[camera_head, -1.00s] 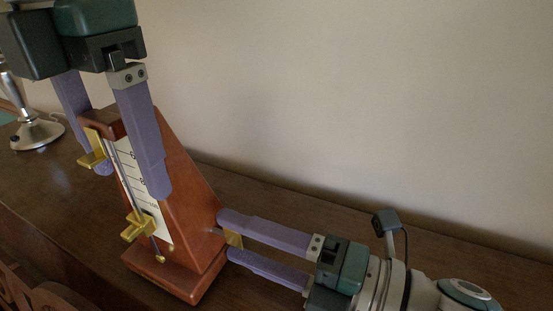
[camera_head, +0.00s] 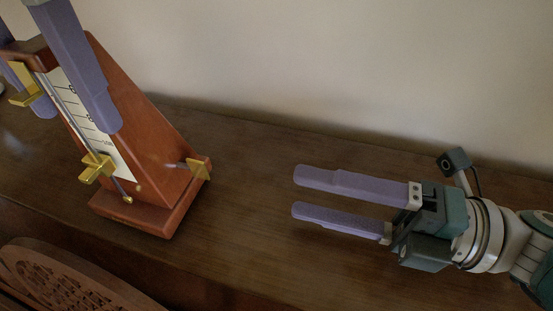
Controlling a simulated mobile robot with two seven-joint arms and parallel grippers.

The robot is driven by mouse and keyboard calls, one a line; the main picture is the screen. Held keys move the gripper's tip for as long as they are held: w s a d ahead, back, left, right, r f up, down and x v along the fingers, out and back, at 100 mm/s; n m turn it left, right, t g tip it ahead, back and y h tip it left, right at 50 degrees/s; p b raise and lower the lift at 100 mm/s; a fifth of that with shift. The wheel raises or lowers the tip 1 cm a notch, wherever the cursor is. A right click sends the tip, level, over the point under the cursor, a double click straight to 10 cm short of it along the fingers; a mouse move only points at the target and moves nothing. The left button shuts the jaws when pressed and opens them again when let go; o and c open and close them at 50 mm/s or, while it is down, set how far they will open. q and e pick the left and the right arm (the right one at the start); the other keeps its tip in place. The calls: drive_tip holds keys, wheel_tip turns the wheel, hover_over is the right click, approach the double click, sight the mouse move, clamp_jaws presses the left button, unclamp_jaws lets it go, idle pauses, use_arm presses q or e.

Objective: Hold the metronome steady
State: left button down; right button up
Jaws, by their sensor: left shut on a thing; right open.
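The metronome (camera_head: 150,150) is a reddish-brown wooden pyramid standing on the wooden top at the left. Its front has a white scale, a pendulum rod with a gold weight (camera_head: 97,168) and a gold piece near the top. A gold winding key (camera_head: 200,168) sticks out of its right side. My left gripper (camera_head: 72,118) is shut on the upper part of the metronome, one purple finger on each side; its palm is out of frame. My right gripper (camera_head: 293,193) is open and empty, to the right of the key and apart from it, fingers pointing left.
The dark wooden piano top (camera_head: 270,250) is clear between the metronome and my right gripper. A pale wall (camera_head: 330,70) rises behind it. Carved brown wood (camera_head: 60,280) lies at the lower left, below the front edge.

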use_arm(q)
drive_tip(key=shift+f, duration=0.1)
use_arm(e)
drive_tip(key=shift+d, duration=0.1)
use_arm(q)
unclamp_jaws()
